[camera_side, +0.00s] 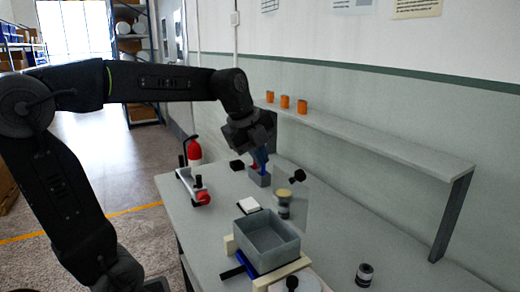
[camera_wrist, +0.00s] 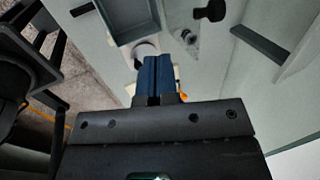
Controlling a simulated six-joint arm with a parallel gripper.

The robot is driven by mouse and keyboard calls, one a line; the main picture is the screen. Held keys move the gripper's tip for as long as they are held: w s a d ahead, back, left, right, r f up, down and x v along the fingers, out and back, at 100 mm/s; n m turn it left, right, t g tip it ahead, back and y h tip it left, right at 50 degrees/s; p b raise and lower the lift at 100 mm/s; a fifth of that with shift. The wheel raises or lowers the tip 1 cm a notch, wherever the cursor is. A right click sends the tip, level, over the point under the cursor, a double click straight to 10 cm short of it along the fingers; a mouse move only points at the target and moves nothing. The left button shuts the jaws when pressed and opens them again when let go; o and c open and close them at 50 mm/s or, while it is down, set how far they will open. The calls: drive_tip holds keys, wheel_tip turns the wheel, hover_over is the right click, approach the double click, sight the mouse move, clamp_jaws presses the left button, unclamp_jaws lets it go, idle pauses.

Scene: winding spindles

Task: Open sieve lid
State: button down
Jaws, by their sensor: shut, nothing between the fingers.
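No part is clearly marked as a sieve lid, and I cannot tell which object is the sieve. My gripper (camera_side: 262,158) points down above a small grey open box (camera_side: 258,177) at the back of the table; I cannot tell whether it touches the box. Its blue fingers are together and empty, as the wrist view also shows (camera_wrist: 158,75). A short jar with a yellowish top (camera_side: 284,195) stands upright in front of the box.
A white block (camera_side: 249,204) lies near the middle. A dark-banded jar (camera_side: 364,275) stands at the front right. A wall shelf (camera_side: 380,140) runs behind, with orange cups (camera_side: 285,102). The right tabletop is mostly free.

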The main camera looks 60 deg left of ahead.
sight(297, 172)
drive_tip(key=shift+w+f, duration=1.45)
drive_tip(key=shift+w, duration=0.15)
drive_tip(key=shift+w+f, duration=1.4)
drive_tip(key=shift+w, duration=0.15)
drive_tip(key=shift+w, duration=0.2)
drive_tip(key=shift+w+g, duration=0.6)
drive_tip(key=shift+w, duration=1.3)
drive_tip(key=shift+s+r, duration=0.1)
